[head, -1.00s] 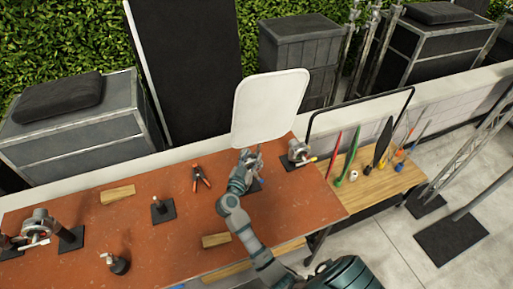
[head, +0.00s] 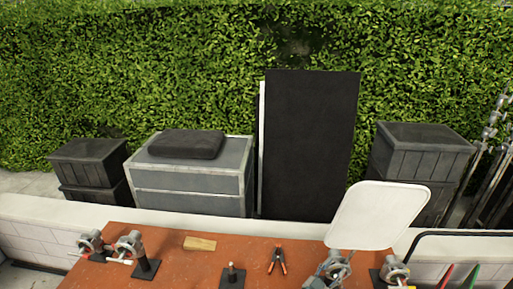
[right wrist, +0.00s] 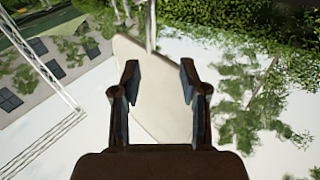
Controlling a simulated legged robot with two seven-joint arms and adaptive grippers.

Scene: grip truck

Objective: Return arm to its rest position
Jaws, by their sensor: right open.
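Whether a finger touches the panel I cannot tell. Most of my right arm is below the head view. My left gripper is not in view.
The red-brown table (head: 205,270) carries metal grip heads (head: 130,245), a wooden block (head: 199,243), an upright pin on a black base (head: 232,276) and an orange-tipped clamp (head: 277,260). Black cases and a low wall lie behind.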

